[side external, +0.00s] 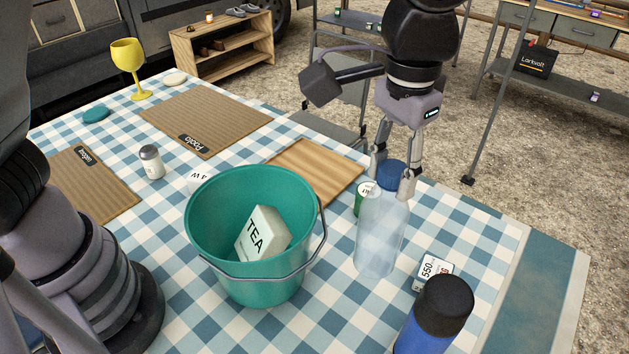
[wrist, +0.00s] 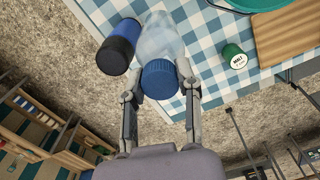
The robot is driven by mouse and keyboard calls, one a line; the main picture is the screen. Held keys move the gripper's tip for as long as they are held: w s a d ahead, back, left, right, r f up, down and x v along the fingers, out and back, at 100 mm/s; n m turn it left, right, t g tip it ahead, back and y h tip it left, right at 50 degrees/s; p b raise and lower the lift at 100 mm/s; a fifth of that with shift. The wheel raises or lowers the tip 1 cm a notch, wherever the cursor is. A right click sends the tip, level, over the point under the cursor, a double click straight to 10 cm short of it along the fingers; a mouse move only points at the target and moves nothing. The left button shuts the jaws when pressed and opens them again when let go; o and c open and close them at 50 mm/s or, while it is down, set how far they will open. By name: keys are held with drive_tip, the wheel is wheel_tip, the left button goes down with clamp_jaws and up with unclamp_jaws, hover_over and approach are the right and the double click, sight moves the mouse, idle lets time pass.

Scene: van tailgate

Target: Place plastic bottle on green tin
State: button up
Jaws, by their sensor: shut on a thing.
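The plastic bottle (side external: 379,237) is clear with a blue cap and stands upright in the side view. It also shows in the wrist view (wrist: 160,38). My gripper (side external: 393,185) is shut on the bottle near its cap, with one finger on each side. Whether the bottle's base touches the cloth I cannot tell. The green tin (side external: 361,199) stands just behind and left of the bottle in the side view, partly hidden by it. In the wrist view the green tin (wrist: 238,58) is to the right of the bottle, apart from it, with a white lettered top.
A teal bucket (side external: 213,241) holding a TEA box (side external: 262,236) stands left of the bottle. A wooden board (side external: 318,170) lies behind the bucket.

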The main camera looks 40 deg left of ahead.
drive_tip(key=w+a+f+n, duration=0.1)
drive_tip(key=w+a, duration=0.5)
drive_tip(key=w, duration=0.5)
drive_tip(key=w+a, duration=0.7)
drive_tip(key=w, duration=0.4)
wheel_tip(320, 180, down, 10)
drive_tip(key=shift+w+a, duration=0.2)
drive_tip(key=shift+a, duration=0.05)
drive_tip(key=shift+f, duration=0.1)
drive_tip(key=o, duration=0.9)
drive_tip(key=shift+o, duration=0.2)
